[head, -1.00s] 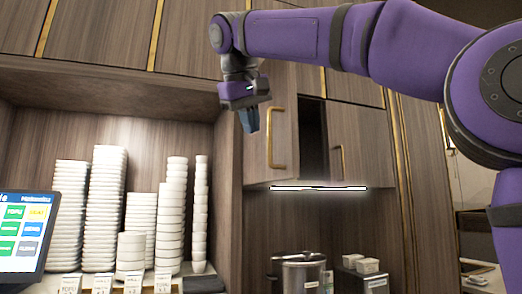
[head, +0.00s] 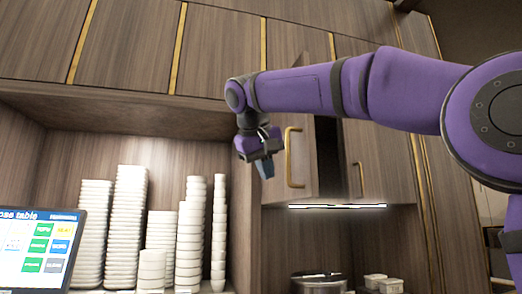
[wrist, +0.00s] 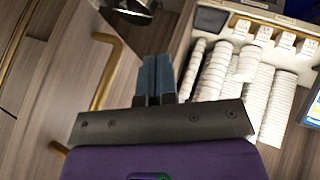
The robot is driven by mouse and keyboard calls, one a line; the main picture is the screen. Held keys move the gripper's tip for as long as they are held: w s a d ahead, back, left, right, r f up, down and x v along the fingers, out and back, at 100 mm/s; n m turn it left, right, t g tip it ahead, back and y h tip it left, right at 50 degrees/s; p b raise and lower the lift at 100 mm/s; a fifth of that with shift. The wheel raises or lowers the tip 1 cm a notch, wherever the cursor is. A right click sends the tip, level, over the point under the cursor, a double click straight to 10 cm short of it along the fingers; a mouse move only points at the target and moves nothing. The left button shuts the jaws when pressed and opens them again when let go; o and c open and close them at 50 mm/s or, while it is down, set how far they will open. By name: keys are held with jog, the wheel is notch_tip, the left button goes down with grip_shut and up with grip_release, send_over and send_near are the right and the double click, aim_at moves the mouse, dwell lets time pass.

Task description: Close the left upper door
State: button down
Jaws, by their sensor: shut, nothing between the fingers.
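The left upper door (head: 275,184) is a brown wood panel with a gold bar handle (head: 293,157). It stands ajar, with a dark gap (head: 328,160) between it and the right upper door. My gripper (head: 266,170) hangs just left of the handle in the head view, fingers pointing down, in front of the door's left part. In the wrist view the blue-grey fingers (wrist: 156,75) are pressed together and empty. The gold handle (wrist: 110,75) shows to their left, apart from them.
The right upper door (head: 375,150) looks shut. Stacks of white dishes (head: 125,230) fill the niche at left, beside a screen (head: 38,248). A metal pot (head: 318,283) and small white containers (head: 390,285) stand below the lit strip (head: 337,206).

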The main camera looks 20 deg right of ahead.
jog(key=shift+w+d+f, duration=0.1)
jog(key=shift+w+d, duration=0.2)
jog(key=shift+d, duration=0.7)
jog(key=shift+w+d, duration=0.25)
jog(key=shift+d, duration=0.75)
jog(key=shift+d, duration=0.1)
